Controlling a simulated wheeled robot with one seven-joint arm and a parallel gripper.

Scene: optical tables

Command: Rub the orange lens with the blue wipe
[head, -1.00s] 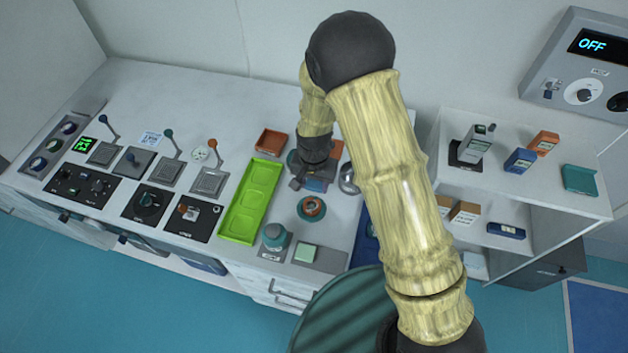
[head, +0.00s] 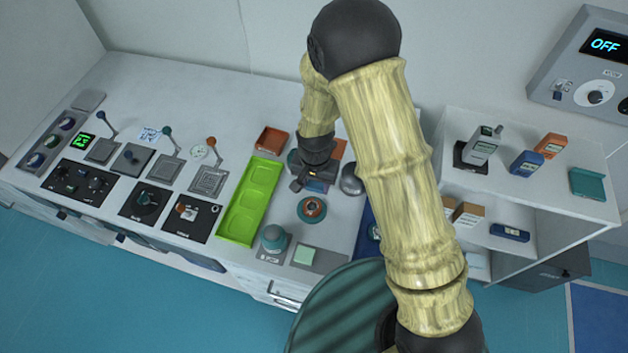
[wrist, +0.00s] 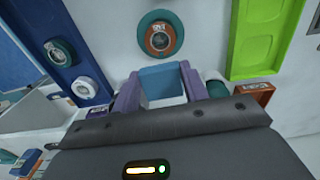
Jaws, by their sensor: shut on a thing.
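The orange lens (head: 312,209) lies on the bench just in front of my gripper, an orange ring with a dark centre. In the wrist view it shows as a round mount (wrist: 160,38) with a teal outer rim, beyond the fingertips. My gripper (wrist: 163,84) is shut on the blue wipe (wrist: 163,80), a blue pad with a paler lower part between the two purple-grey fingers. The wipe is apart from the lens in the wrist view. In the head view my gripper (head: 317,184) hides most of the wipe.
A green tray (head: 238,228) stands left of the lens, with an orange tray (head: 271,140) behind it. A teal-topped holder (head: 273,236) and a pale green pad (head: 305,255) sit in front. A metal dome (head: 352,180) is right of my gripper. A blue panel (wrist: 62,20) carries round pieces.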

